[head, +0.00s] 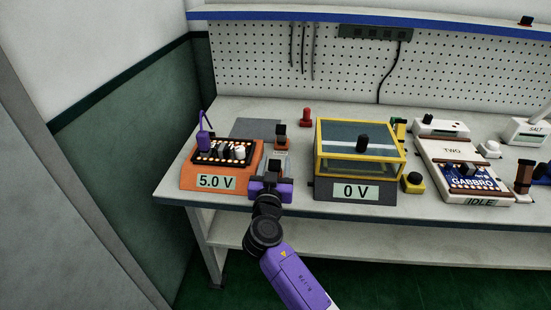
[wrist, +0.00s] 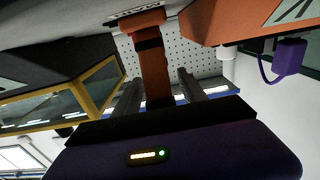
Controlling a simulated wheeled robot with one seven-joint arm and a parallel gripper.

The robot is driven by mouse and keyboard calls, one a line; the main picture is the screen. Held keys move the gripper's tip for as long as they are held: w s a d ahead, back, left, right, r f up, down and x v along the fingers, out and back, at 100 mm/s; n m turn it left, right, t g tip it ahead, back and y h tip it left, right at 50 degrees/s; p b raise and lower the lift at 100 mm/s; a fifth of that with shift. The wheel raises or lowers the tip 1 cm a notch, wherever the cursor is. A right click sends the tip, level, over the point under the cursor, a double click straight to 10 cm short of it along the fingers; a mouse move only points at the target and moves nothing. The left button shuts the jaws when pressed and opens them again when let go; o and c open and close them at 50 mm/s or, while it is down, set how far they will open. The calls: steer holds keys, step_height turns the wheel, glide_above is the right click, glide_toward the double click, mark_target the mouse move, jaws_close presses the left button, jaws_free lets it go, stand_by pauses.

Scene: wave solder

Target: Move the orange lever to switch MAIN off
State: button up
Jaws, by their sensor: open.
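The orange lever (head: 281,143), with a dark top, stands up from a small light switch plate (head: 283,160) between the orange 5.0 V unit and the yellow-framed box. My purple gripper (head: 271,177) is at the bench's front edge, just in front of that plate, and partly hides it. In the wrist view, which looks upside down, the orange lever (wrist: 152,68) with a black band lies between the two open fingers (wrist: 158,82). A gap shows on each side. I cannot tell how deep it is between them.
The orange 5.0 V unit (head: 222,182) stands close on the left. The yellow-framed box (head: 361,172) over a 0 V display stands close on the right. A red knob (head: 306,117) is behind.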

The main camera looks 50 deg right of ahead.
steer(key=shift+x, duration=0.9)
jaws_close()
stand_by(0.8)
